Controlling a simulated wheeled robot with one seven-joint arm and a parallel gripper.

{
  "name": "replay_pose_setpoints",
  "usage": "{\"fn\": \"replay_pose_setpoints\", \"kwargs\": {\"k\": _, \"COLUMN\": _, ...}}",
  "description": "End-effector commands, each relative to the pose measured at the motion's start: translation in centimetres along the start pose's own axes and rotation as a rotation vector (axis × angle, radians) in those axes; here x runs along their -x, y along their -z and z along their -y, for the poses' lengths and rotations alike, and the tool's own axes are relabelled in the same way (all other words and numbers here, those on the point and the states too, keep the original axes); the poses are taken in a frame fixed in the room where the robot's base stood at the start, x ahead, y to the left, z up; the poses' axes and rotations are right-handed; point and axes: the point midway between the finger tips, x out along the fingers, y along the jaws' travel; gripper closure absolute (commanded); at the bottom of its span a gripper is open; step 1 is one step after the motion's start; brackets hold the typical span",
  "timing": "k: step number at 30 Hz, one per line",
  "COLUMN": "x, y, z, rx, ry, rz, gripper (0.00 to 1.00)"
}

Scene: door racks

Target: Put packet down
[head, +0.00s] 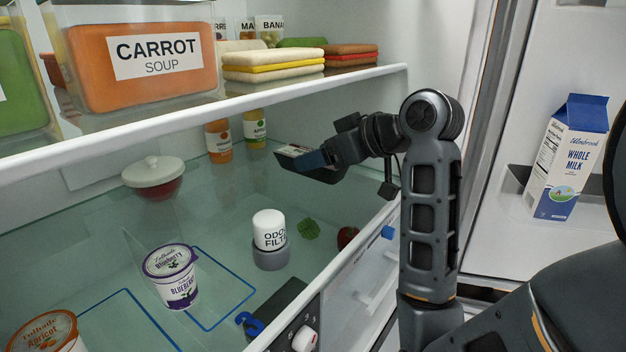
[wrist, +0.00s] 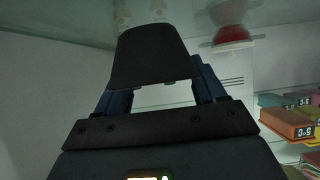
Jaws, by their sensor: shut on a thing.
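My gripper (head: 313,160) is shut on a packet inside the fridge, above the glass shelf and below the upper shelf. In the head view the packet shows a small pale printed face (head: 293,150) at the gripper's tip; most of it is hidden by the fingers and a dark flat part. In the wrist view my gripper's blue fingers (wrist: 163,95) stand either side of a pale strip, behind a black shape that covers the middle. I cannot tell the packet's outline there. The packet is apart from the shelf.
Two blue outlines mark the glass shelf; a blueberry yogurt (head: 171,276) stands by one, an apricot tub (head: 48,332) by the other. The upper shelf edge (head: 200,112) is overhead.

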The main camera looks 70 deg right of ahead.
Motion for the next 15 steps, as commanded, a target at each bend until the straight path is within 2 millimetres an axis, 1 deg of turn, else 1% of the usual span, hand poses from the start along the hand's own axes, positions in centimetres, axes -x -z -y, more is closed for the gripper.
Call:
{"fn": "replay_pose_setpoints", "kwargs": {"k": 1, "x": -0.5, "y": -0.1, "z": 0.5, "rx": 0.000, "ry": 0.002, "rz": -0.001, "gripper": 0.77}}
{"fn": "replay_pose_setpoints", "kwargs": {"k": 3, "x": -1.0, "y": -0.2, "z": 0.8, "rx": 0.000, "ry": 0.001, "rz": 0.000, "gripper": 0.77}}
{"fn": "replay_pose_setpoints", "kwargs": {"k": 6, "x": -1.4, "y": -0.4, "z": 1.0, "rx": 0.000, "ry": 0.000, "rz": -0.001, "gripper": 0.77}}
{"fn": "replay_pose_setpoints", "kwargs": {"k": 12, "x": -2.6, "y": -2.8, "z": 1.0, "rx": -0.002, "ry": 0.000, "rz": 0.002, "gripper": 0.77}}
{"fn": "replay_pose_setpoints", "kwargs": {"k": 15, "x": -3.1, "y": -3.6, "z": 1.0, "rx": -0.002, "ry": 0.000, "rz": 0.000, "gripper": 0.77}}
